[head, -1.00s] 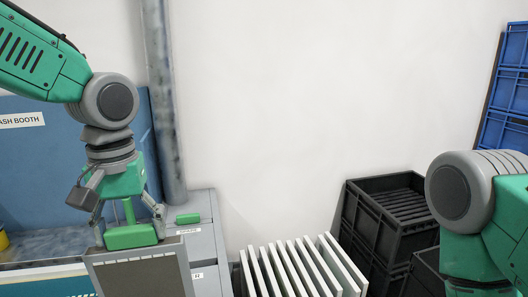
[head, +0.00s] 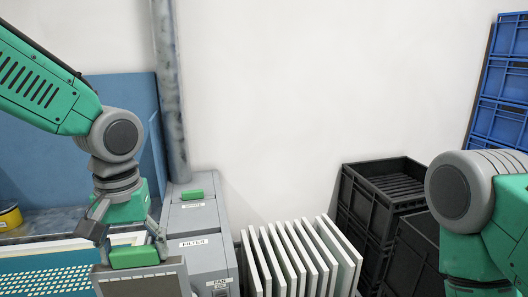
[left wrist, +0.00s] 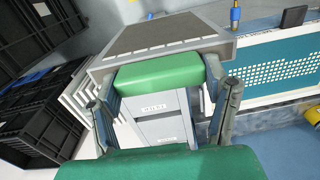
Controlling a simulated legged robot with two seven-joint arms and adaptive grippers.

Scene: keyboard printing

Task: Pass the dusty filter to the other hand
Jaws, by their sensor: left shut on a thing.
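The filter is a flat grey panel (head: 150,281) with a green handle (head: 134,257). My left gripper (head: 131,246) is shut on that handle, and the panel hangs below it, cut off by the bottom edge of the head view. In the left wrist view the fingers (left wrist: 157,82) stand at the two ends of the green handle (left wrist: 158,73), and the grey panel (left wrist: 165,36) extends beyond it. I cannot make out dust on it. My right arm shows at the right edge of the head view, but its gripper is out of view.
Several white panels (head: 292,262) stand in a row. Black crates (head: 382,215) and blue crates (head: 500,90) are at right. A perforated teal panel (head: 45,283) lies left.

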